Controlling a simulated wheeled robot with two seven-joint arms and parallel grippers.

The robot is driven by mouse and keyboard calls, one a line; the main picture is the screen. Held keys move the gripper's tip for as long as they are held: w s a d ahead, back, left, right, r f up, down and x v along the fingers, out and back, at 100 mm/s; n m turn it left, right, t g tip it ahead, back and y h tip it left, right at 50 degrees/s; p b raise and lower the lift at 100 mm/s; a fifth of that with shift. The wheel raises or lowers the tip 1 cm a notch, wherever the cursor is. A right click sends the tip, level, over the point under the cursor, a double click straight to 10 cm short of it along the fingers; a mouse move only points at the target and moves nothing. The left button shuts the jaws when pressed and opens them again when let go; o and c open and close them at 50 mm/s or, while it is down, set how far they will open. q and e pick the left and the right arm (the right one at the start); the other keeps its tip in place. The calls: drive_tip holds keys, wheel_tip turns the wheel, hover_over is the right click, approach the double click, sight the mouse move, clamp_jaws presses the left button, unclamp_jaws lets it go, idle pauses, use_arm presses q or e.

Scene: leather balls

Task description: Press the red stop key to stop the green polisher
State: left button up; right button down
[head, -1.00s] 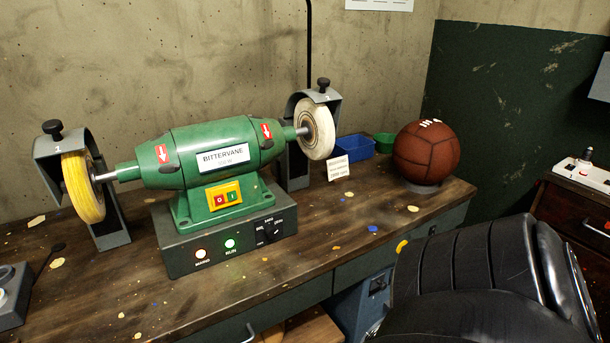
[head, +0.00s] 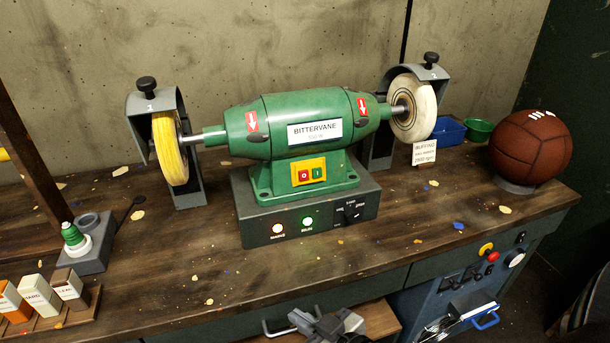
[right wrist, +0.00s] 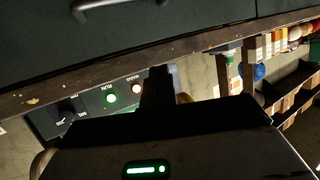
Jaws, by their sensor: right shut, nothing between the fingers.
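The green polisher (head: 310,120) stands on the wooden bench, with a yellow wheel (head: 170,148) at its left and a white wheel (head: 413,108) at its right. The red stop key (head: 304,175) sits left of the green key (head: 319,173) on a yellow plate at its front. Below, the green run lamp (head: 308,221) and an orange-white lamp (head: 278,227) are lit; both also show in the right wrist view. My right gripper (head: 322,322) is shut and empty at the bottom edge, in front of the bench and apart from the keys. My left gripper is out of view.
A brown leather ball (head: 528,148) rests on a ring at the bench's right. A grey box with a green-topped spool (head: 74,240) and small labelled blocks (head: 40,295) lie at the left. The bench top (head: 190,285) before the polisher is mostly clear.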

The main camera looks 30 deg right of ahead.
sight(304, 176)
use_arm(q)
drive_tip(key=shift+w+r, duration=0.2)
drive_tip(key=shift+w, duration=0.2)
use_arm(e)
drive_tip(key=w+d+r+t+y, duration=0.1)
drive_tip(key=w+d+r+t, duration=0.2)
drive_tip(key=r, duration=0.6)
drive_tip(key=w+d+r+t+y, duration=0.1)
drive_tip(key=w+d+r+t, duration=0.3)
drive_tip(key=d+r, duration=0.3)
drive_tip(key=shift+r+t, duration=0.8)
drive_tip(key=shift+r, duration=0.1)
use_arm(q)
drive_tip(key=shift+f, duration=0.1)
use_arm(e)
drive_tip(key=shift+f+m, duration=0.1)
drive_tip(key=shift+m, duration=0.2)
